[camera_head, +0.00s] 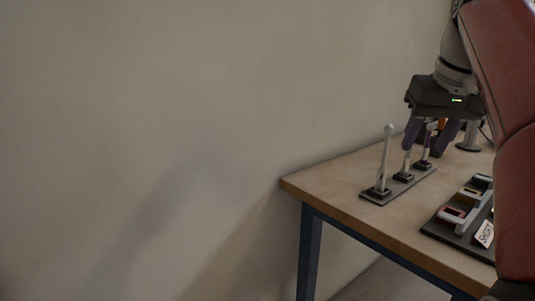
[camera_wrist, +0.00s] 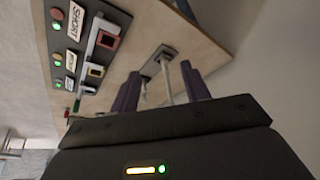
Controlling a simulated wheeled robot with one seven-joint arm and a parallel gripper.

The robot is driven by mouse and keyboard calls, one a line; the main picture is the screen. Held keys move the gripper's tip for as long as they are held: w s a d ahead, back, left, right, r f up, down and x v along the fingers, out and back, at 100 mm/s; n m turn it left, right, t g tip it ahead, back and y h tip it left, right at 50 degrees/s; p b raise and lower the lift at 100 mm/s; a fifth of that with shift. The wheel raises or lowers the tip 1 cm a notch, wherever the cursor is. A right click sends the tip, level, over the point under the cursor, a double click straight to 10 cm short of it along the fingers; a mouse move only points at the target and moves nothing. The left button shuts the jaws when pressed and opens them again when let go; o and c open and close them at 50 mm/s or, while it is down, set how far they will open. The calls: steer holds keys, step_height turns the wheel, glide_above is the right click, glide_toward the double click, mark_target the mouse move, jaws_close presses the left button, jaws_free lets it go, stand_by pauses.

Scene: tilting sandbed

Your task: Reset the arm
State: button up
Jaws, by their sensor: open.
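My gripper (camera_head: 429,147) hangs pointing down over the table, with its two purple fingers spread apart. In the head view the fingers are around or beside the shorter light rods on a dark strip (camera_head: 372,197); I cannot tell how near they are. In the wrist view, my gripper (camera_wrist: 160,82) has its fingers apart with the strip (camera_wrist: 157,62) and light rods beyond and between them. Nothing is clearly gripped. A tall light rod (camera_head: 386,158) stands upright at the strip's near left end.
The wooden table (camera_head: 335,180) has blue legs. A dark board (camera_head: 443,228) with coloured slotted blocks and a label stands at the right; the wrist view shows the board (camera_wrist: 64,83) with lights and a "SHORT" label (camera_wrist: 75,21). A bare wall (camera_head: 150,130) lies behind.

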steer(key=s+a+f, duration=0.4)
steer(key=s+f, duration=0.1)
steer(key=f, duration=0.4)
steer(key=s+a+f, duration=0.4)
steer(key=s+f, duration=0.2)
steer(key=f, duration=0.4)
steer(key=s+a+f+t, duration=0.1)
steer(key=s+a+f, duration=0.3)
steer(key=f, duration=0.6)
steer(key=shift+s+f+n, duration=0.2)
steer(key=shift+s+n, duration=0.2)
steer(key=shift+s, duration=0.45)
